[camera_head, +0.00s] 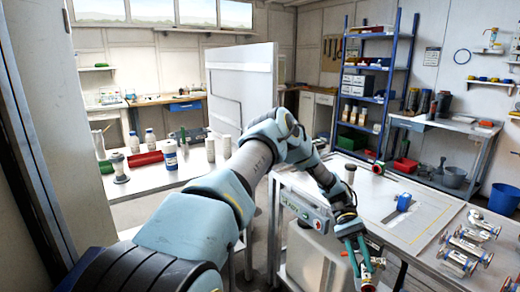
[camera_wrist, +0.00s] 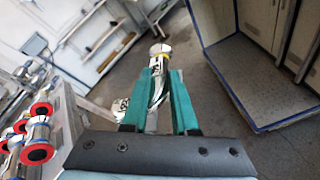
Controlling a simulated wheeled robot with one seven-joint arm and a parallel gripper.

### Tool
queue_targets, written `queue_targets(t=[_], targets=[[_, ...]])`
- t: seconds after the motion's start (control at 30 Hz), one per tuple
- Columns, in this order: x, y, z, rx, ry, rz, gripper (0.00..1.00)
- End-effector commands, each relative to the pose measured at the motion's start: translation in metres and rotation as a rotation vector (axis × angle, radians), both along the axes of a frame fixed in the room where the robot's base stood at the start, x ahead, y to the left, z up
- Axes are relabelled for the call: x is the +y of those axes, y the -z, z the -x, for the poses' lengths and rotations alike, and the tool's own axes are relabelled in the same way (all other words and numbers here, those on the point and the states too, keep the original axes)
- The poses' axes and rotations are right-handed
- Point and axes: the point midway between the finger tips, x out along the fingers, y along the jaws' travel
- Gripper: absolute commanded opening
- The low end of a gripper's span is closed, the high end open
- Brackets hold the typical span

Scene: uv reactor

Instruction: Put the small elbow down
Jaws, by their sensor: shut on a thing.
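My gripper (camera_head: 361,265) has teal fingers and hangs beside the front edge of the workbench (camera_head: 398,238). In the wrist view my gripper (camera_wrist: 162,76) is shut on the small elbow (camera_wrist: 159,51), a pale metal fitting with a brass-coloured ring. It sits at the fingertips, with floor below and beyond it. The elbow also shows in the head view (camera_head: 367,281), low beneath the fingers. Part of it is hidden between the fingers.
Several metal fittings (camera_head: 467,246) lie at the bench's right; some show red ends in the wrist view (camera_wrist: 41,109). A side table (camera_head: 150,182) with bottles stands left.

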Motion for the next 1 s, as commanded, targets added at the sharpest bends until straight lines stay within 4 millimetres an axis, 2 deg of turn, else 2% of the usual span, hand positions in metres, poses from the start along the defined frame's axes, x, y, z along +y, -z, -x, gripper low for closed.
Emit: queue_targets(t=[0.03, 0.1, 0.23, 0.4, 0.6, 0.7, 0.8, 1.0], targets=[[0.024, 0.016, -0.003, 0.003, 0.078, -0.004, 0.00], [0.060, 0.032, -0.009, 0.004, 0.207, -0.003, 0.00], [0.128, 0.054, -0.025, 0.001, 0.476, -0.006, 0.00], [0.211, 0.067, -0.051, 0.004, 0.861, -0.005, 0.00], [0.290, 0.067, -0.090, 0.007, 1.328, -0.002, 0.00], [0.319, 0.065, -0.110, 0.008, 1.550, 0.001, 0.00], [0.340, 0.064, -0.127, 0.009, 1.751, 0.004, 0.00], [0.362, 0.066, -0.152, 0.011, 2.077, 0.007, 0.00]])
